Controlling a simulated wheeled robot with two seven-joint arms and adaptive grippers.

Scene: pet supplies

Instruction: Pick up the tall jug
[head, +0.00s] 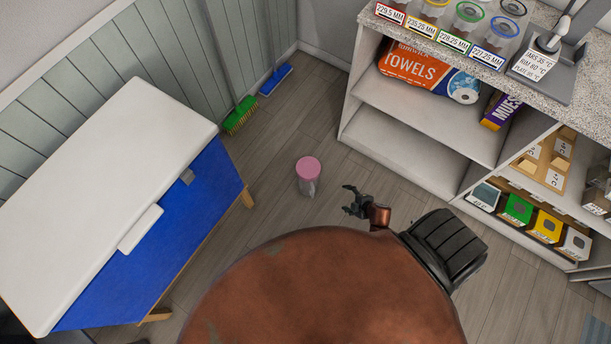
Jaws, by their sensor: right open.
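A tall jug (308,176) with a pink lid and a greyish body stands upright on the wooden floor, near the middle of the head view. My right gripper (351,201) is open and empty, to the right of the jug and a little lower in the picture. There is a visible gap between the gripper and the jug. The jug's lower part is partly hidden under its lid from this high angle. My left gripper is not in view.
A white-topped blue cabinet (195,215) stands at left. A grey shelf unit (405,150) at right holds a towel pack (425,75) and several boxes, with jars on top. A green broom (240,115) and a blue broom (276,80) stand at the back wall. Floor around the jug is clear.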

